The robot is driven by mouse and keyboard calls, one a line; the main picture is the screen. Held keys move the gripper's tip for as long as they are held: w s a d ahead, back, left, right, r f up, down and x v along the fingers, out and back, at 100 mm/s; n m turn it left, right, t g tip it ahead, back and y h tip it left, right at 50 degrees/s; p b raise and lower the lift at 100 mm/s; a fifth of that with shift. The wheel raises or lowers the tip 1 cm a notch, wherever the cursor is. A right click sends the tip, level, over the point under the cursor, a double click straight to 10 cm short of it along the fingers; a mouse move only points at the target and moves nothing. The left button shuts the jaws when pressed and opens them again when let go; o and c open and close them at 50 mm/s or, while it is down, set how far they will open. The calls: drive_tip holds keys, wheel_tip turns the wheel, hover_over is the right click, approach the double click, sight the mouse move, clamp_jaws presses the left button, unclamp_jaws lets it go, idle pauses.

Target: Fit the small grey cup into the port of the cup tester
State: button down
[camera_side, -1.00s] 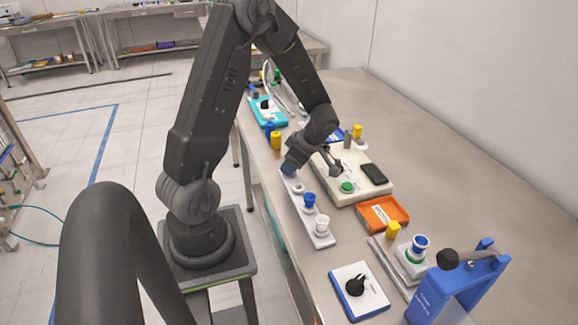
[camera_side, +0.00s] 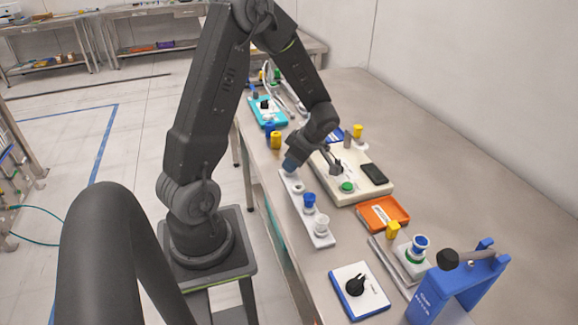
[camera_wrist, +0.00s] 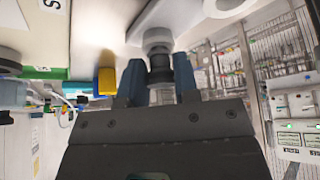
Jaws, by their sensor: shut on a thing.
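My gripper (camera_side: 290,164) is over the far end of the white cup rack (camera_side: 297,204). In the wrist view my gripper (camera_wrist: 158,82) has its two blue fingers shut on the small grey cup (camera_wrist: 157,40), whose wider rim points toward the white rack. In the side view the fingers hide the cup. I cannot tell if the cup is clear of the rack. The beige box (camera_side: 377,194), with a green button and dark screen, looks like the cup tester. It stands right of my gripper. I cannot clearly make out its port.
A blue cup (camera_side: 309,200) and a white cup (camera_side: 321,223) sit on the rack. A blue lever stand (camera_side: 452,290) is at the near right. A yellow bottle (camera_side: 276,140) stands left of my gripper.

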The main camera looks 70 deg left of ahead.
drive_tip(key=shift+r, duration=2.2)
drive_tip(key=w+a+r, duration=0.2)
drive_tip(key=w+r, duration=0.1)
drive_tip(key=w, duration=0.3)
drive_tip(key=w+a+r, duration=0.2)
drive_tip(key=w+a, duration=0.1)
drive_tip(key=w, duration=0.4)
drive_tip(key=shift+f, duration=2.8)
drive_tip(key=c, duration=1.4)
unclamp_jaws()
clamp_jaws()
